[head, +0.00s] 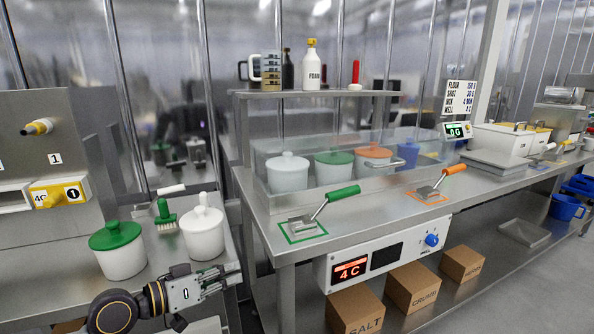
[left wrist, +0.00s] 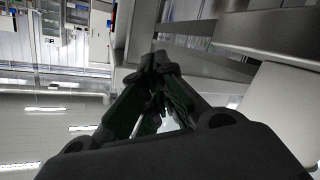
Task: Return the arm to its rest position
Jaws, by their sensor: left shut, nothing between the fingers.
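My left gripper (head: 232,276) reaches in from the lower left in the head view. It is in front of the left counter, just below the white lidded pot, and holds nothing. In the left wrist view its dark fingers (left wrist: 160,75) come together, with nothing between them. That view looks out over the floor and shelving, tilted. My right gripper shows in neither view.
A green-lidded pot (head: 119,256) and a white lidded pot (head: 203,232) stand on the left counter close to my left arm. The steel table (head: 262,232) with green and orange-handled scoops stands to the right.

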